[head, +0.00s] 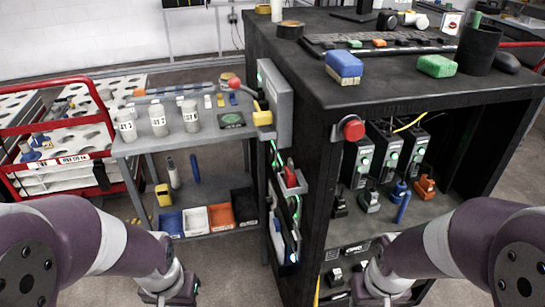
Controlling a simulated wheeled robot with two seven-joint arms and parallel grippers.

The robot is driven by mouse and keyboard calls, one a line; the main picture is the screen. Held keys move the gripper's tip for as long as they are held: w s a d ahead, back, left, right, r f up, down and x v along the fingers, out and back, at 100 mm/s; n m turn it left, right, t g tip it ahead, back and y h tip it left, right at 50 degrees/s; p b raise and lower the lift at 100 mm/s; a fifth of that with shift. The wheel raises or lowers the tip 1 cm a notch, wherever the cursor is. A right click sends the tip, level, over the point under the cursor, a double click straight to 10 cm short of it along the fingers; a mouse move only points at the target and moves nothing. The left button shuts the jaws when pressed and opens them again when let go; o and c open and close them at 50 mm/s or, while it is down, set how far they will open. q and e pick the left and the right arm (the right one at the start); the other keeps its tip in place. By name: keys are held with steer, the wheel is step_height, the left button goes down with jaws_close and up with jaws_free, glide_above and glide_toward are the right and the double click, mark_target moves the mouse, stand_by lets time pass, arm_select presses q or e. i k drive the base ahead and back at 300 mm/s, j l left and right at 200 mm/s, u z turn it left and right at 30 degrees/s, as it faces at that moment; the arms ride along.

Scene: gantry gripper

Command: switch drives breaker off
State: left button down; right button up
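The black cabinet (315,170) stands right of centre. No label I can read marks the drives breaker. A grey box (277,98) with a yellow part (262,113) is on the cabinet's left side. Dark drive-like units (385,150) with green-lit faces stand inside the open front. Below them is a row of small black, grey, blue and orange pieces (424,187). My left gripper (172,292) is low, left of the cabinet, touching nothing visible. My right gripper (372,290) is low in front of the cabinet. The fingers of both are hidden or cut off.
A red button (353,130) sticks out at the cabinet's front corner. A grey shelf cart (150,145) holds labelled jars and coloured bins. A red-railed cart (62,161) is at the left. Blue and green blocks lie on the cabinet top. Floor shows between my arms.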

mark_target(271, 154)
steer(key=i+l+z, duration=0.2)
steer(key=i, duration=0.2)
steer(key=i+l+z, duration=0.15)
steer(key=i, duration=0.3)
